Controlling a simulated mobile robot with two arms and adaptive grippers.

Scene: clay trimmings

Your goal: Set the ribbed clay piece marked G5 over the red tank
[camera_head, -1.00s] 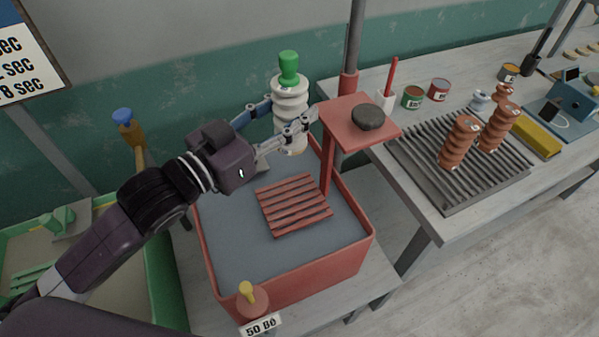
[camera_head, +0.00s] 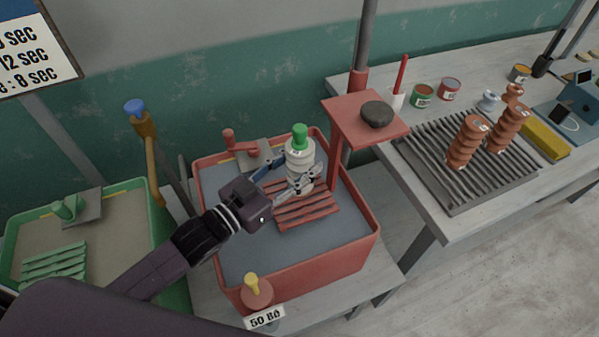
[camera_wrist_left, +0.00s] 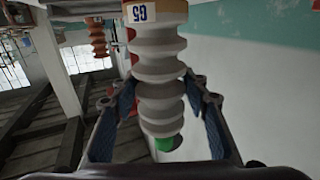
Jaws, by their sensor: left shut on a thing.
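The ribbed clay piece (camera_head: 300,166) is pale and upright with a green plug on top. My left gripper (camera_head: 296,180) is shut around its ribbed body. In the left wrist view the piece (camera_wrist_left: 158,62) shows the G5 label near the picture's top and the green plug low down, between both fingers (camera_wrist_left: 158,110). The red tank (camera_head: 318,262) holds grey liquid. The piece stands over the tank, above the red slatted rack (camera_head: 318,214); I cannot tell whether its foot touches the slats. My right gripper is not in view.
A red stand (camera_head: 345,118) with a dark stone (camera_head: 376,114) rises at the tank's right edge. A green tank (camera_head: 100,233) is at left. Brown ribbed pieces (camera_head: 466,140) stand on a grey grate (camera_head: 460,185) at right. A yellow-knobbed red valve (camera_head: 256,290) is in front.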

